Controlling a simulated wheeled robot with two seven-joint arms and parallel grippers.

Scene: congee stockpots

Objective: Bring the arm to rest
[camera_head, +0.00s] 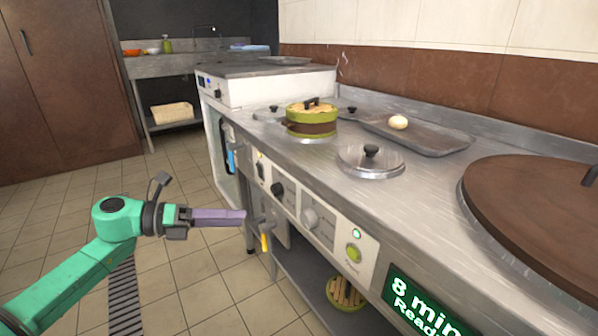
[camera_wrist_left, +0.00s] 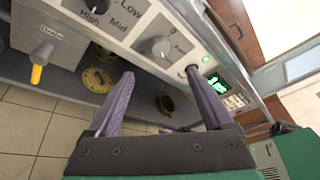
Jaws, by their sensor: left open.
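My left arm, green with a dark wrist, comes in from the left in the head view. Its left gripper (camera_head: 243,217) has purple fingers and points right, in front of the stove's control panel (camera_head: 318,222). In the left wrist view the two fingers of the gripper (camera_wrist_left: 160,92) stand apart with nothing between them. A grey knob (camera_wrist_left: 155,46) on the panel shows beyond the fingers. My right gripper is not in view.
A yellow-tipped drain lever (camera_head: 264,240) sticks out below the panel. On the steel counter stand a green steamer (camera_head: 311,118), a round lid (camera_head: 370,161), a tray with a white bun (camera_head: 398,122) and a large brown lid (camera_head: 540,215). Tiled floor left of the counter is open.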

